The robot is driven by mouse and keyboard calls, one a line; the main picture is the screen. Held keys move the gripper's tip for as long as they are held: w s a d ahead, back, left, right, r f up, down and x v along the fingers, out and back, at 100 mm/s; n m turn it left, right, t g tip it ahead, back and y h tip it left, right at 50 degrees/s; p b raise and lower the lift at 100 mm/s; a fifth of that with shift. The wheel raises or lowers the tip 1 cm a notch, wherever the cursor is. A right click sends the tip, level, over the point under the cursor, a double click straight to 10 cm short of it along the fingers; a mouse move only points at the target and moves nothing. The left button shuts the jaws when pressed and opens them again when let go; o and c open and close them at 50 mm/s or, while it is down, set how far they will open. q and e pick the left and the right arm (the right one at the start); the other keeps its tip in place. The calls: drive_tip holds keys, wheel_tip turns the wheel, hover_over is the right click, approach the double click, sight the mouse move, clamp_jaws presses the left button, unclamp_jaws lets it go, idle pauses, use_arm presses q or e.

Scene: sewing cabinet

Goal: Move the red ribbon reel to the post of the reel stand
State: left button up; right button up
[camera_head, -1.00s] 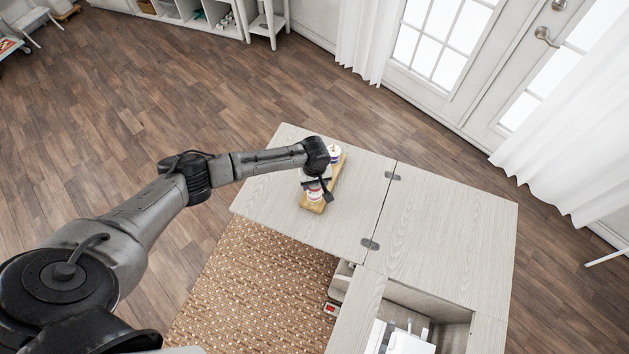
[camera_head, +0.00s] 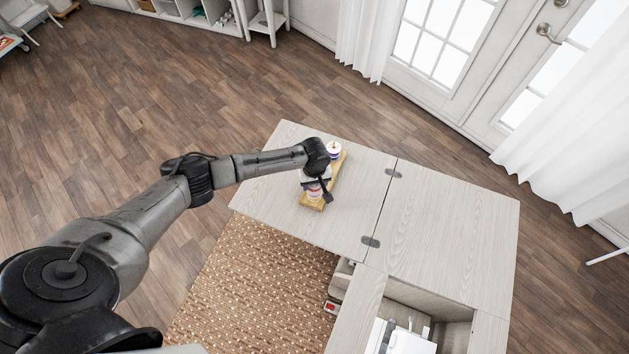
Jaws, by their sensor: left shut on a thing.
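The reel stand (camera_head: 339,177) is a narrow yellow-brown wooden board on the left leaf of the cabinet top. A white reel with a dark band (camera_head: 334,150) stands at its far end. My left gripper (camera_head: 318,187) is over the near end of the stand, pointing down. It is shut on a small white reel with a reddish band (camera_head: 314,194), which looks like the red ribbon reel. The gripper hides its upper part and any post there. I cannot tell whether the reel is around the post or just above it. My right gripper is not in view.
The hinged right leaf (camera_head: 445,225) of the cabinet top is bare. An open compartment (camera_head: 440,308) with a white machine lies at the front. A small red-and-white object (camera_head: 331,307) sits by the cabinet's front left, above a woven rug (camera_head: 255,285).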

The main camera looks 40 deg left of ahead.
use_arm(q)
drive_tip(key=shift+f, duration=0.2)
drive_tip(key=o, duration=1)
wheel_tip(320, 180, up, 14)
drive_tip(key=shift+f+p, duration=0.1)
drive_tip(key=shift+p, duration=0.6)
